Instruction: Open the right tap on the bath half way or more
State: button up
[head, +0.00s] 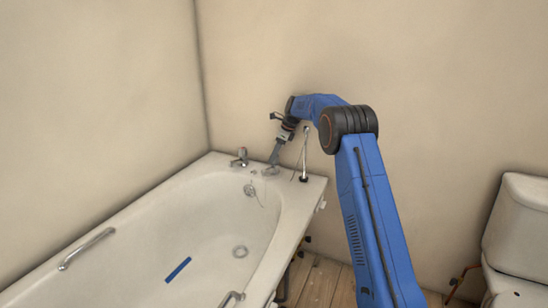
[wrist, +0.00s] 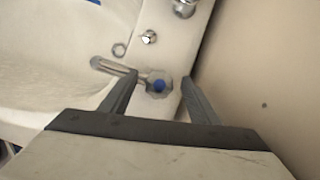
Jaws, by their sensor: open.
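The right tap (wrist: 158,83) has a faceted clear head with a blue centre and a metal spout that points left over the bath in the wrist view. In the head view the right tap (head: 270,171) is partly covered by my gripper (head: 276,157). My gripper (wrist: 158,100) is open, with one finger on each side of the tap head in the wrist view. I cannot tell whether the fingers touch it. The left tap (head: 240,158) stands on the bath's far rim and also shows in the wrist view (wrist: 185,8). The bath (head: 120,223) is white.
A slim upright metal fitting (head: 305,153) with a black base stands on the rim close to the right of my gripper. Walls border the bath's far end and left side. A toilet (head: 520,225) is at the right. A blue strip (head: 178,269) lies in the bath.

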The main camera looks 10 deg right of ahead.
jog(key=v, duration=0.6)
dwell(0.3)
